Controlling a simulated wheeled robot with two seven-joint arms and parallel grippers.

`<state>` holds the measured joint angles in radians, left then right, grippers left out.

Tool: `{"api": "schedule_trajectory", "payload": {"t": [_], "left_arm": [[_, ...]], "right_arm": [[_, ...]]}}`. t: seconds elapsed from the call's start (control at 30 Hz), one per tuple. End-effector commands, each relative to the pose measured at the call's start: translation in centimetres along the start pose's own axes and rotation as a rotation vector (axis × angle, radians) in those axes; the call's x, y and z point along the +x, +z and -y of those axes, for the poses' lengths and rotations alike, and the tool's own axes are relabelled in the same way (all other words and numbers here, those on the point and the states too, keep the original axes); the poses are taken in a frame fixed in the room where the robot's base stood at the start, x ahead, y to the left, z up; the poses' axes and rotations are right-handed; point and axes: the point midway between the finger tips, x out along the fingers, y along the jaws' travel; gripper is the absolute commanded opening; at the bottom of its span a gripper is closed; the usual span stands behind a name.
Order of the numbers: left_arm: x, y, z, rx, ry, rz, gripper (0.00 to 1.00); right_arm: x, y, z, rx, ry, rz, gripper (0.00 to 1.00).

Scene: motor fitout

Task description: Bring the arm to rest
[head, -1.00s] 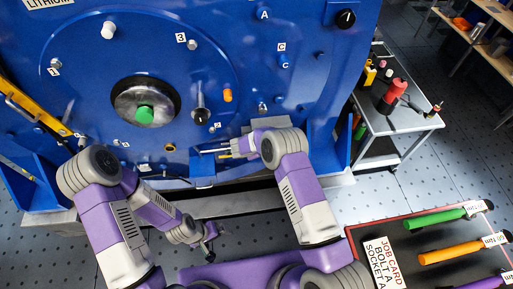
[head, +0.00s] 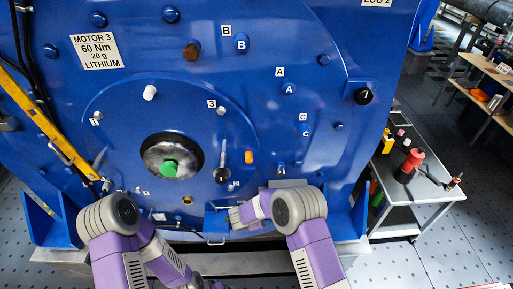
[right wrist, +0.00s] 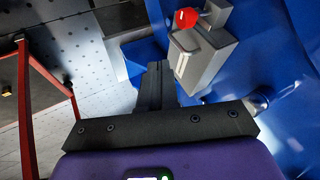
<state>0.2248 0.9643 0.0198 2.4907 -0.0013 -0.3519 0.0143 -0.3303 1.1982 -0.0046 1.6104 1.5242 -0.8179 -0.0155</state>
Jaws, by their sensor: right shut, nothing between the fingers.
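My right arm reaches in from the lower right of the head view, its wrist close to the blue bracket (head: 215,226) at the foot of the big blue motor housing (head: 330,60). My right gripper shows in the right wrist view (right wrist: 155,80) with its dark fingers together and nothing between them. A grey block (right wrist: 202,62) with a red knob (right wrist: 186,18) is just beyond and right of the fingertips. I cannot tell whether they touch. My left arm's elbow stands at the lower left of the head view; its gripper is below the picture edge.
The housing has a central shaft with a green end (head: 170,169) and several labelled bolts. A yellow bar (head: 48,138) leans at the left. A grey cart (head: 425,185) with tools stands at the right. A red frame (right wrist: 28,100) is left in the right wrist view.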

Motion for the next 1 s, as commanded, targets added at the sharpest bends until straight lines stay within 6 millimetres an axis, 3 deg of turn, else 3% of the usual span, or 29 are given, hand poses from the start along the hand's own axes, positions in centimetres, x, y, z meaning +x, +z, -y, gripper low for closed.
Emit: {"api": "schedule_trajectory", "payload": {"t": [0.23, 0.37, 0.5, 0.63, 0.8, 1.0], "left_arm": [[0.0, 0.0, 0.0, 0.000, 0.000, 0.000, 1.00], [0.0, 0.0, 0.0, 0.000, 0.000, 0.000, 1.00], [0.0, 0.0, 0.0, 0.000, 0.000, 0.000, 1.00], [0.0, 0.0, 0.0, 0.000, 0.000, 0.000, 1.00], [0.0, 0.0, 0.0, 0.000, 0.000, 0.000, 1.00], [0.0, 0.0, 0.0, 0.000, 0.000, 0.000, 1.00]], "right_arm": [[0.7, -0.7, -0.8, -0.047, -0.007, 0.014, 0.00], [1.9, -1.9, -3.3, -0.189, -0.029, 0.073, 0.00], [2.6, -2.6, -8.1, -0.407, -0.054, 0.209, 0.00], [1.5, -2.5, -13.6, -0.601, -0.071, 0.377, 0.00], [-2.2, -1.9, -21.2, -0.818, -0.098, 0.627, 0.00], [-6.7, -1.4, -27.0, -0.968, -0.137, 0.839, 0.00]]}}
